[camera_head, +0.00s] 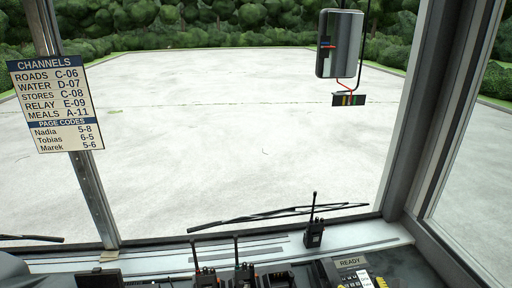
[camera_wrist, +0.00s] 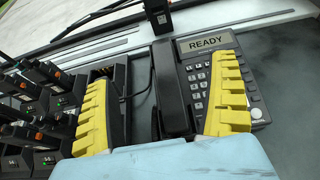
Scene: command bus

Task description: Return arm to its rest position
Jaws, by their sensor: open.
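My gripper (camera_wrist: 162,72) shows in the wrist view with its two yellow ribbed fingers spread wide apart and nothing held between them. The dark handset (camera_wrist: 174,90) of a desk phone lies in the gap between the fingers, as seen from above. Whether a finger touches it I cannot tell. The phone's keypad (camera_wrist: 198,78) and its screen reading READY (camera_wrist: 205,43) show beside the right finger. In the head view, yellow finger parts show low at the right, near the READY screen (camera_head: 350,262).
Several handheld radios (camera_wrist: 45,75) stand in chargers left of my gripper. One radio (camera_head: 313,234) stands alone on the sill by the windscreen. A channel sign (camera_head: 56,104) hangs on the left pillar, and a mirror (camera_head: 339,45) hangs upper right.

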